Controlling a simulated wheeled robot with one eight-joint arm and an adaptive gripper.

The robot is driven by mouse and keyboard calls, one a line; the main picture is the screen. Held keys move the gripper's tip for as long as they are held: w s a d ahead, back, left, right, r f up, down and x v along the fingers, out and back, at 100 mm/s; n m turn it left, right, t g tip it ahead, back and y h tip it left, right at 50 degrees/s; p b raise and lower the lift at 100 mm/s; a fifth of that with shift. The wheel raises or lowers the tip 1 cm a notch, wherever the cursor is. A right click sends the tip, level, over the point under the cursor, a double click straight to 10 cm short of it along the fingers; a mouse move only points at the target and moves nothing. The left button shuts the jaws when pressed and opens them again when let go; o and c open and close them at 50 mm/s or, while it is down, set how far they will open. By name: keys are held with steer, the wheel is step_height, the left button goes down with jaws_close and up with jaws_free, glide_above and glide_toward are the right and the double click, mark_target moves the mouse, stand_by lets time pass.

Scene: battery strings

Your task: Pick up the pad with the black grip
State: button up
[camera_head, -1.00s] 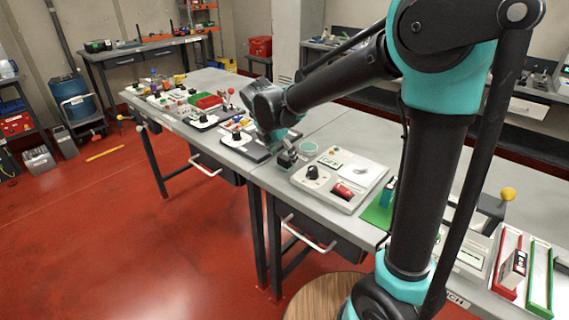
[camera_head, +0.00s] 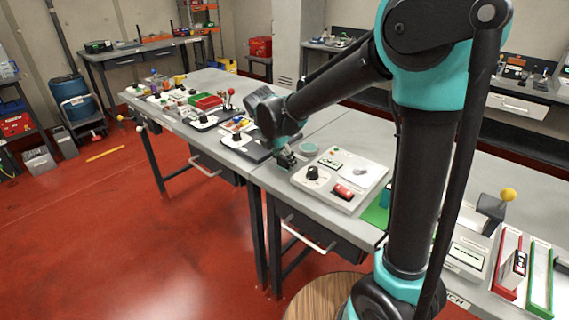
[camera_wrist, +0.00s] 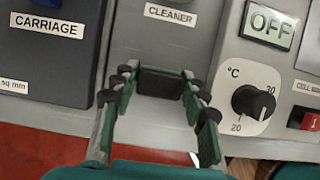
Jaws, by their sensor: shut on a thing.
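My gripper (camera_wrist: 158,88) has its two green-lined fingers on either side of a dark block, the black grip (camera_wrist: 160,82), in the wrist view. The fingers are shut on it. The grip is near a table label reading CLEANER (camera_wrist: 171,14). The pad under the grip is hidden, and I cannot tell whether it touches the table. In the head view my gripper (camera_head: 285,158) is low over the front of the grey table, left of the panel with a dial.
A grey panel (camera_head: 345,165) with a black dial (camera_wrist: 253,102) and a red switch (camera_head: 344,191) is close on the right. A dark unit labelled CARRIAGE (camera_wrist: 50,50) is close on the left. A round green disc (camera_head: 308,149) lies just behind the gripper.

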step_height(320, 180, up, 20)
stand_by(1.0)
steer(key=o, duration=0.7)
steer(key=c, duration=0.5)
